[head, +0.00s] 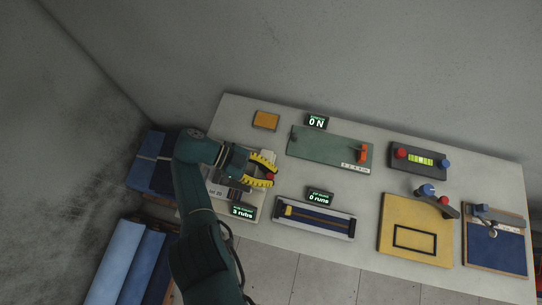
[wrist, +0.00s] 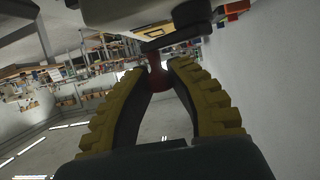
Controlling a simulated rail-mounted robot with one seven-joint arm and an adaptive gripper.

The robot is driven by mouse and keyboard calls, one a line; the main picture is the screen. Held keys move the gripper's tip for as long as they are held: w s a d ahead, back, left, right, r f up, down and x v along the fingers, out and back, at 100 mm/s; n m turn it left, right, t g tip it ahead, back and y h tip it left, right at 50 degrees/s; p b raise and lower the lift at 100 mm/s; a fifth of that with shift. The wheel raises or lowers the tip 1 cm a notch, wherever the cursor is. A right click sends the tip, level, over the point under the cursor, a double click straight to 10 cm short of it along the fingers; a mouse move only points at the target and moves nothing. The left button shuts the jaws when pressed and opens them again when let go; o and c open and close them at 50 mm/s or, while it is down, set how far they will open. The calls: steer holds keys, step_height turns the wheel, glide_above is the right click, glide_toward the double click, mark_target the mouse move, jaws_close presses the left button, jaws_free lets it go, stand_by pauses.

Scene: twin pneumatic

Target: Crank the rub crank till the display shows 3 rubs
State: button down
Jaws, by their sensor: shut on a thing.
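The rub crank shows a red knob (head: 270,177) at the left of the table, and the knob also shows in the wrist view (wrist: 159,80). My gripper (head: 272,172) has its yellow-ribbed fingers on either side of the knob; in the wrist view (wrist: 160,75) the fingertips close on it. The rub display (head: 243,212) in front of the crank unit reads 3 rubs. The crank's arm is mostly hidden behind my fingers. The crank unit's pale plate (head: 218,190) is partly covered by my arm.
On the table (head: 370,275) stand a green slide unit (head: 325,148) with a 0 N display (head: 316,122), a blue-striped unit (head: 314,218) with a 0 runs display (head: 320,197), and a yellow board (head: 415,212).

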steer(key=shift+a+r+m+g+b, duration=0.2)
steer(key=shift+r+m+g+b, duration=0.15)
steer(key=shift+m+g+b, duration=0.2)
steer(key=shift+a+r+m+g+y, duration=0.1)
steer(key=shift+r+m+g+y, duration=0.15)
steer(key=shift+g+y, duration=0.1)
steer(key=c, duration=1)
jaws_free()
steer(key=shift+f, duration=0.1)
steer(key=shift+o, duration=0.4)
steer(key=shift+s+f, duration=0.15)
steer(key=shift+f+t, duration=0.15)
steer(key=shift+t, duration=0.25)
